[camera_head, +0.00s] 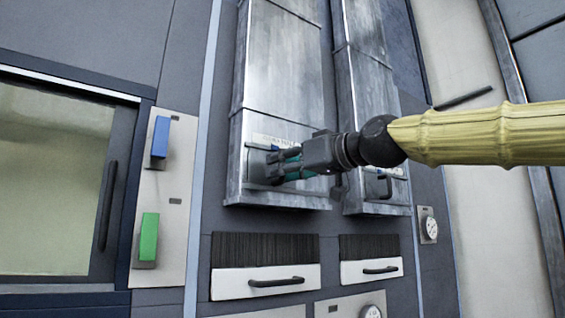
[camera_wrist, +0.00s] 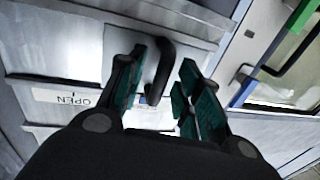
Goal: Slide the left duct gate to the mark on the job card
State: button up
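The left duct (camera_head: 283,65) is a tall grey metal box in the head view, with its gate and a pale scale strip at the lower end. My gripper (camera_head: 281,166) is in front of this gate and hides part of it. In the wrist view my gripper (camera_wrist: 163,78) is open, and the gate's black handle (camera_wrist: 160,72) shows between its green-padded fingers, with gaps visible. Contact with the handle cannot be told. A strip reading OPEN (camera_wrist: 66,97) lies left of the fingers. I cannot make out a job card.
The right duct (camera_head: 368,75) stands close beside, with its own gate handle (camera_head: 384,186). Left are a blue block (camera_head: 160,137), a green block (camera_head: 149,237) and a windowed door (camera_head: 50,180).

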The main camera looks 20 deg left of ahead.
jog(key=shift+w+a, duration=0.15)
jog(key=shift+a, duration=0.15)
grip_shut()
jog(key=shift+w, duration=0.1)
jog(key=w+d+p, duration=0.1)
jog(key=w+d, duration=0.2)
jog(key=shift+w, duration=0.3)
